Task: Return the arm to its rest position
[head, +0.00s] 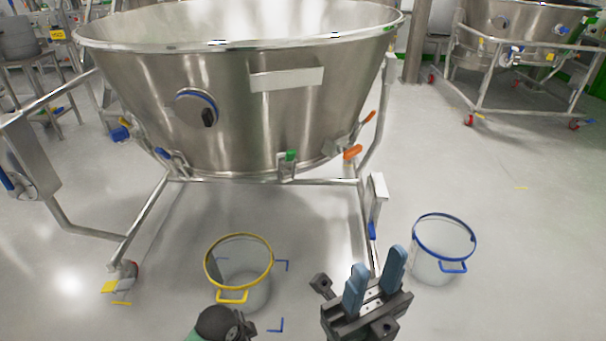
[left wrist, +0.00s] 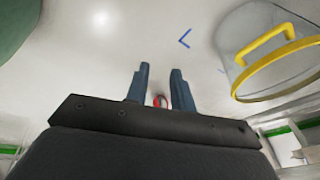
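My right gripper (head: 377,268) is at the lower middle right of the head view, over the floor between two buckets. Its two blue fingers stand apart with nothing between them. My left gripper (left wrist: 159,72) shows in the left wrist view with its blue fingers apart, and it holds nothing. In the head view its fingers cannot be made out; a dark rounded arm part of mine shows at the bottom edge, below the yellow-rimmed bucket (head: 240,246). That bucket also shows at the upper right of the left wrist view (left wrist: 240,40), beside the left gripper.
A large steel vessel (head: 250,120) on a wheeled frame fills the middle of the head view. A blue-rimmed bucket (head: 440,245) stands right of my right gripper. A second wheeled vessel (head: 520,35) is at the back right. The floor at far right is clear.

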